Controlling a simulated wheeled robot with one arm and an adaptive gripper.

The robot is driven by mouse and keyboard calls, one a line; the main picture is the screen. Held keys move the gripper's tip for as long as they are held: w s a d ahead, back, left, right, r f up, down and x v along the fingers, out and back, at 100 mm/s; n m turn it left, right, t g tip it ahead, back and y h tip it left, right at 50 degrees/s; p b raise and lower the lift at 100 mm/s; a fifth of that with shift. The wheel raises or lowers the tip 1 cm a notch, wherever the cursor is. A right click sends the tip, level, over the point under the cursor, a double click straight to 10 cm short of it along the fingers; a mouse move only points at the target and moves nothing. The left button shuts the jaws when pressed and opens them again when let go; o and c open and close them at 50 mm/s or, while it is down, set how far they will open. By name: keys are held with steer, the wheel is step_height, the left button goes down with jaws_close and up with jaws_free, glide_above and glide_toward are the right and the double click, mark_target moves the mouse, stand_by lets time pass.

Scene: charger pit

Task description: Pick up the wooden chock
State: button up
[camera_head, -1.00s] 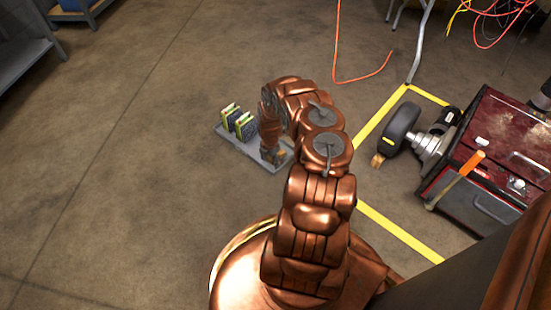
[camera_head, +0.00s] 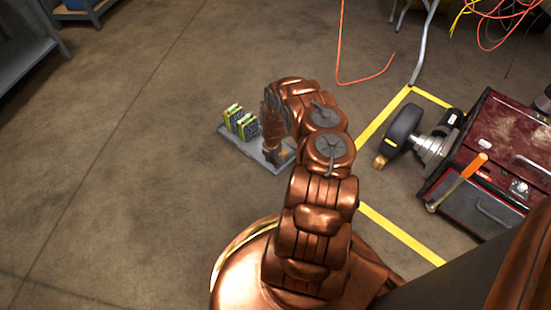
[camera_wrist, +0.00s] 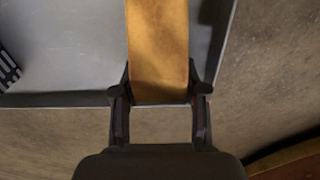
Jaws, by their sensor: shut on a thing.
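A wooden chock (camera_wrist: 158,45), an orange-brown block, lies between the two dark fingers of my gripper (camera_wrist: 160,98) in the wrist view. The fingers are shut on its near end, one on each side. A grey tray (camera_wrist: 75,60) is below it; whether the chock touches the tray I cannot tell. In the head view, my gripper (camera_head: 273,155) is low over the right end of the grey tray (camera_head: 262,165), and my arm hides most of the chock.
Green-and-dark blocks (camera_head: 241,121) stand on the tray's left part. To the right are a black wheel (camera_head: 402,130) with a small wooden piece (camera_head: 380,161) by it, yellow floor tape (camera_head: 400,232) and a red toolbox (camera_head: 500,145). The floor at left is clear.

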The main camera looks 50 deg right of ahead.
steer(key=shift+r, duration=0.15)
step_height(320, 180, up, 4)
steer(key=p, duration=0.3)
steer(key=shift+d, duration=0.1)
steer(key=s+a+p, duration=0.1)
steer(key=s+p, duration=0.1)
steer(key=s, duration=0.3)
steer(key=s+a+p, duration=0.1)
steer(key=s+p, duration=0.2)
steer(key=s, duration=0.2)
steer(key=s+a+p, duration=0.1)
steer(key=s+p, duration=0.1)
steer(key=s, duration=0.3)
steer(key=shift+s+a+r, duration=0.15)
steer(key=shift+s+r, duration=0.2)
steer(key=shift+s, duration=0.05)
steer(key=shift+w+r, duration=0.15)
